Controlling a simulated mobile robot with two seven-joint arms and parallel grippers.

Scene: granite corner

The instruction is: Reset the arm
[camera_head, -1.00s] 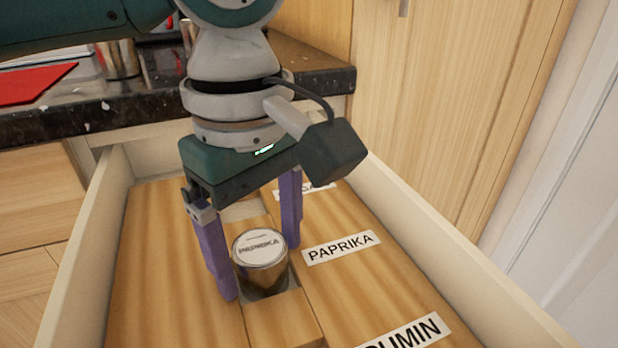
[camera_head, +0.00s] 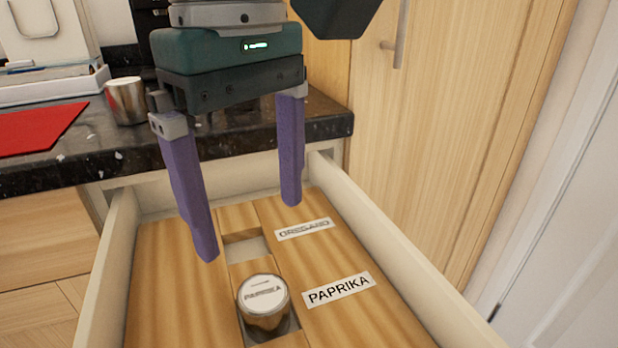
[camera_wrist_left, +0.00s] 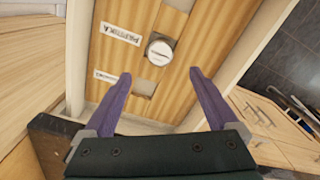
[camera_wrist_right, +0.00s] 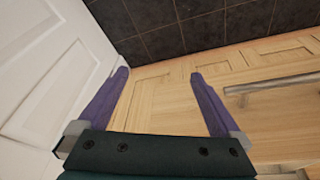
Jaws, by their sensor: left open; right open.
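My left gripper (camera_head: 248,232) is open and empty, with its purple fingers pointing down above the open drawer. It also shows in the left wrist view (camera_wrist_left: 160,76). A metal jar with a white PAPRIKA lid (camera_head: 264,296) stands in a slot of the drawer's wooden insert, apart from the fingers. The jar's lid shows in the left wrist view (camera_wrist_left: 160,50) beyond the fingertips.
The drawer insert (camera_head: 170,290) has PAPRIKA (camera_head: 338,289) and OREGANO (camera_head: 304,229) labels and an empty slot (camera_head: 246,246). A tall cabinet door (camera_head: 450,110) stands at right.

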